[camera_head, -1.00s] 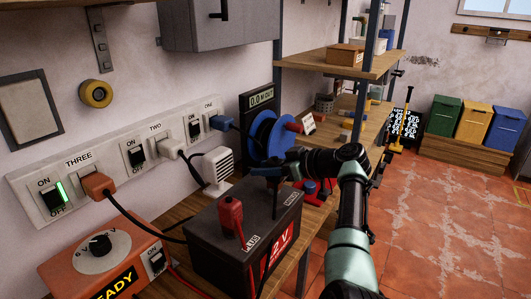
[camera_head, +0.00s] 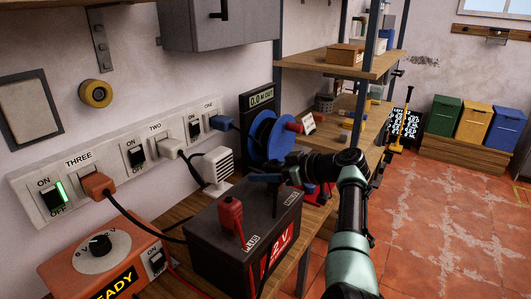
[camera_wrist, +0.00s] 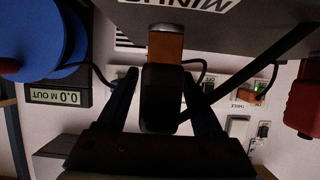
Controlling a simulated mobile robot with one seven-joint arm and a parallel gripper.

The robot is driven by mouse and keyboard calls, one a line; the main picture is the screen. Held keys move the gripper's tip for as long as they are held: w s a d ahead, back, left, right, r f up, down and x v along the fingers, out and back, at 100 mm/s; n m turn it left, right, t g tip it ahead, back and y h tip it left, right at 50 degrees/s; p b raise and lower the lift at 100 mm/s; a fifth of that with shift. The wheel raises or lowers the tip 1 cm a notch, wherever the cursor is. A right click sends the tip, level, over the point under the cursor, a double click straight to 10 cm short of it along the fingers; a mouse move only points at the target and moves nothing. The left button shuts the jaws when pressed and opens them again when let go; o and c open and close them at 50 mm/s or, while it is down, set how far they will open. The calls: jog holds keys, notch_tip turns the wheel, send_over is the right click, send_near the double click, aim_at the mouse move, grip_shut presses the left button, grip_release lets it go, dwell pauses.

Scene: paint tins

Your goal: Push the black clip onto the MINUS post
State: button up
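The black clip (camera_wrist: 160,95) sits between the fingers of my gripper (camera_wrist: 160,78), which looks shut on it. Its copper-coloured end (camera_wrist: 165,45) points at the battery beside the MINUS label (camera_wrist: 180,4). A small grey piece, perhaps the MINUS post (camera_wrist: 164,27), shows at that end; I cannot tell if the clip is fully seated. In the head view my gripper (camera_head: 266,178) is low over the far side of the dark battery (camera_head: 215,245), and the clip is mostly hidden there. A red clip (camera_head: 231,215) stands at the PLUS label (camera_head: 252,243).
An orange charger (camera_head: 105,268) stands at the front left. Behind the battery are a white vented block (camera_head: 217,168), a blue reel (camera_head: 270,137) and a meter (camera_head: 257,99). A switch panel (camera_head: 110,158) with plugs runs along the wall. A black cable (camera_wrist: 255,70) crosses the wrist view.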

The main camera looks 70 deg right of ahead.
jog(key=shift+o, duration=0.4)
jog(key=shift+r, duration=0.1)
jog(key=v, duration=1.3)
jog(key=shift+b, duration=0.3)
